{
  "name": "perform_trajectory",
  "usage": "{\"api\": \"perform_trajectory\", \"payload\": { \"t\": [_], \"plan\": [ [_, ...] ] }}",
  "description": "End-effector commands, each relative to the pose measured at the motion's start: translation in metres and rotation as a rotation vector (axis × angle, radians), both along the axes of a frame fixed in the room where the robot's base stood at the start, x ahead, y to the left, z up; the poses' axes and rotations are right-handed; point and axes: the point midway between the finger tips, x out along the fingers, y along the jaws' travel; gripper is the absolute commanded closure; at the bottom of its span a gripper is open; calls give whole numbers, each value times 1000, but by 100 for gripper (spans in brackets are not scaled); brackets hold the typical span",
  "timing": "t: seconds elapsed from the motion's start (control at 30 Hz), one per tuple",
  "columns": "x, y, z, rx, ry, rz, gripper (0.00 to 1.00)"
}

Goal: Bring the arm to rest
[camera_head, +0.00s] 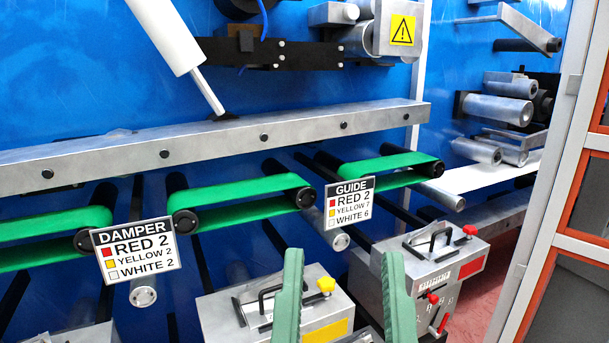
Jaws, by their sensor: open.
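My gripper (341,300) shows at the bottom middle of the head view as two upright green fingers. The fingers stand well apart, with nothing between them. The left finger covers part of a grey metal box (213,312) with a yellow knob (326,285) and a black handle. The right finger overlaps the left part of a second grey box (455,250) with a red knob (470,231). I cannot tell whether the fingers touch either box. The rest of my arm is out of view.
Green belts (245,187) on black rollers run below a long grey beam (300,122). Signs reading DAMPER (136,249) and GUIDE (350,203) hang in front. A metal frame with orange-edged panels (570,200) stands at right. Reddish floor (478,285) shows beside it.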

Motion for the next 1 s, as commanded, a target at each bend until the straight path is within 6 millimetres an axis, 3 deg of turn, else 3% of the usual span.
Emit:
{"api": "perform_trajectory", "payload": {
  "t": [0.03, 0.4, 0.6, 0.77, 1.0],
  "plan": [
    [7, 9, 59, 3, 18, 22, 55],
    [9, 14, 252, 9, 25, 37, 55],
    [9, 15, 340, 11, 26, 44, 55],
    [9, 16, 371, 12, 27, 47, 55],
    [9, 16, 371, 12, 27, 48, 55]
  ]
}}
